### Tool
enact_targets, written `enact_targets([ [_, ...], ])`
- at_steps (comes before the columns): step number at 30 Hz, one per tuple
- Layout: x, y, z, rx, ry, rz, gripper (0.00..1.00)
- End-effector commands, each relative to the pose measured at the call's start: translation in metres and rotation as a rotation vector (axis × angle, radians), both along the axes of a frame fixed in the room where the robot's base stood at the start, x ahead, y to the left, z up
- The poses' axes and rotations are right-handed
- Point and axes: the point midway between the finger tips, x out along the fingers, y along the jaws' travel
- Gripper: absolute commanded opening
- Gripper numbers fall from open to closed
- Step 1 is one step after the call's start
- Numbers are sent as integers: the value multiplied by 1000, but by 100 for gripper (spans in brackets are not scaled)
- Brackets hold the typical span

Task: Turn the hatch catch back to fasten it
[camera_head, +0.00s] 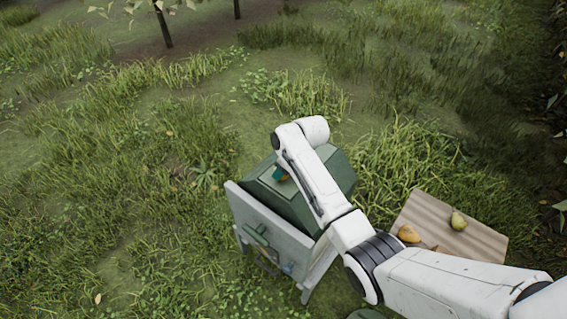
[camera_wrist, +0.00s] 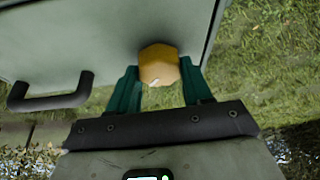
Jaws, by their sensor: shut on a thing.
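The hatch catch (camera_wrist: 158,64) is a yellow-orange faceted knob at the lower edge of a grey-green panel in the wrist view. My gripper (camera_wrist: 160,82) has its two green fingers on either side of the knob, shut on it. The panel (camera_wrist: 110,40), which looks like the hatch, carries a dark bar handle (camera_wrist: 50,95) at its left. The catch's turned angle cannot be told.
The box stands on legs in grass, with a pale panel (camera_head: 237,205) at its front. A board (camera_head: 485,240) at the right holds a green pear (camera_head: 458,220) and a yellow-orange fruit (camera_head: 409,233). Trees stand at the back; the grass at left is open.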

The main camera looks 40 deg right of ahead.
Motion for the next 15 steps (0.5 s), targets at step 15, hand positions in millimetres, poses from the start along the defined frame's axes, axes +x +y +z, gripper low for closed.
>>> enact_targets([
  [15,1,5,1,5,0,-481,19],
])
